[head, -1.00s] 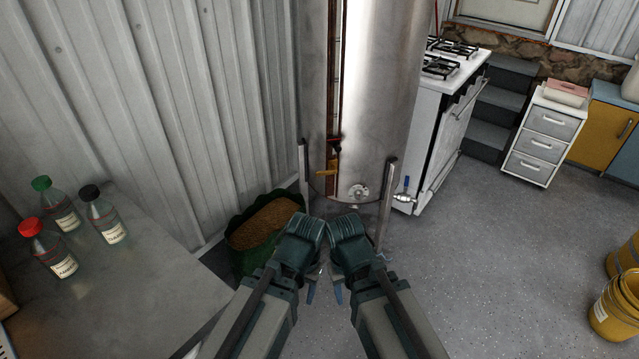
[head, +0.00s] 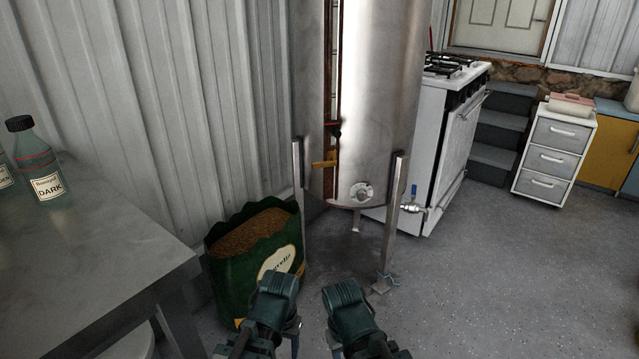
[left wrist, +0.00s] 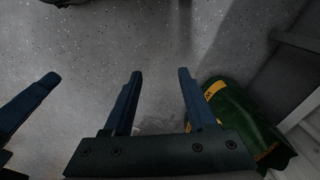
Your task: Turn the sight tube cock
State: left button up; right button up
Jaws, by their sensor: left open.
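The tall steel tank (head: 380,90) stands on legs ahead in the head view. The sight tube (head: 333,70) runs up its left face. A yellow cock (head: 325,163) sits at the tube's lower end, with a small red-and-black fitting (head: 333,128) just above it. My left gripper (head: 294,340) is low in front of the tank, well below the cock and apart from it. The left wrist view shows its two fingers (left wrist: 159,85) spread and empty over the floor. My right gripper (head: 332,345) is close beside it; its jaw opening is unclear.
A green sack of grain (head: 262,250) stands on the floor left of the tank. A metal table (head: 80,250) with bottles (head: 45,165) is at left. A blue-handled valve (head: 412,198) sticks out at the tank's right, before a white stove (head: 430,150). The floor at right is clear.

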pick_arm(q)
jog(key=w+n+t+h, duration=0.2)
jog(key=w+t+h, duration=0.1)
jog(key=w, duration=0.8)
jog(key=w+d+r+n+t+h, duration=0.1)
jog(key=w+d+r+t+h, duration=0.15)
jog(key=w+d+r, duration=0.35)
jog(key=w+d+r+n+t+h, duration=0.1)
jog(key=w+d+r+t+h, duration=0.2)
jog(key=w, duration=0.5)
jog(key=w+r+n+t+y, duration=0.4)
jog(key=w+r+n+y, duration=0.1)
jog(key=w+n, duration=0.3)
jog(key=w+r+n+t+y, duration=0.5)
jog(key=w+n, duration=0.3)
jog(key=n, duration=0.2)
jog(key=shift+d+r+y+b, duration=0.3)
jog(key=shift+d+y+b, duration=0.05)
jog(key=shift+d+b, duration=0.1)
jog(key=shift+w, duration=0.2)
